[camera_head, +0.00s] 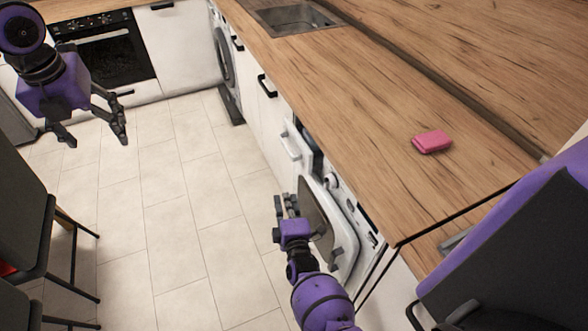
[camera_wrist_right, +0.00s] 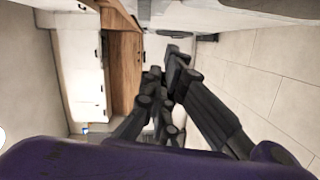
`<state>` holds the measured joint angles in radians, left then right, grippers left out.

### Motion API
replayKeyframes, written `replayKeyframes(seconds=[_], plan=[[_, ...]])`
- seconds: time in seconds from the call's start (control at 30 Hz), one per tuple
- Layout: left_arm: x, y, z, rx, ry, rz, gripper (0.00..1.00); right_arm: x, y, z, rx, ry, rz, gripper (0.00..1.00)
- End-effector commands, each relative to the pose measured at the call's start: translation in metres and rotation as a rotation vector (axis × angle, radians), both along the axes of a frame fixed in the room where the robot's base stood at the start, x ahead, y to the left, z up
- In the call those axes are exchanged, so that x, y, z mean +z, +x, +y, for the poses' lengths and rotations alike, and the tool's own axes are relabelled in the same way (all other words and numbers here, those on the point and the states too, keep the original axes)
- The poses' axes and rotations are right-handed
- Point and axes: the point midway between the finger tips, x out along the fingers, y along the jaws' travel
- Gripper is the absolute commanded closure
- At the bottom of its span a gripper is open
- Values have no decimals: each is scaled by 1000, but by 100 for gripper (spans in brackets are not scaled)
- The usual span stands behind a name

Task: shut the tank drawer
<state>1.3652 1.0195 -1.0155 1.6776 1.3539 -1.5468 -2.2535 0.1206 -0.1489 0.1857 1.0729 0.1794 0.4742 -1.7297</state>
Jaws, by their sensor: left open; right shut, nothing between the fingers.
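The tank drawer (camera_head: 291,146) appears to be the white front with a pale handle that stands out from the appliance under the counter. The open appliance door (camera_head: 342,238), with a dark inner panel, hangs out nearer to me. My right gripper (camera_head: 286,204) is shut and empty, just left of this door and nearer to me than the drawer. Its dark fingers also show in the right wrist view (camera_wrist_right: 168,88). My left gripper (camera_head: 95,136) is open and empty over the floor at the far left, away from the drawer.
A pink sponge-like block (camera_head: 432,142) lies on the wooden counter (camera_head: 370,110). A sink (camera_head: 295,18), an oven (camera_head: 108,55) and a round-doored machine (camera_head: 223,58) are further back. Dark chairs (camera_head: 28,215) stand at the left. The tiled floor (camera_head: 170,210) between is clear.

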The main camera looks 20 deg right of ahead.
Motion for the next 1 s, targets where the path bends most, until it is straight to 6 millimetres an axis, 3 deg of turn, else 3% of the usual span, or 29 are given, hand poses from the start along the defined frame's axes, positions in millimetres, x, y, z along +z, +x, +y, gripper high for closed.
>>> replayKeyframes(seconds=[0.1, 0.27, 0.8, 1.0], plan=[[0, 0, 0, 0, 0, 1, 30, 15, -1, -5, -15, -113, -39, 100], [-1, 0, 0, 0, 0, 1, 30, 18, 8, -7, -15, -160, -39, 100], [-1, 0, 0, 0, 0, 1, 30, 18, 100, -30, -14, -160, -37, 100], [-1, 0, 0, 0, 0, 1, 30, 17, 97, -60, -16, -160, -35, 100]])
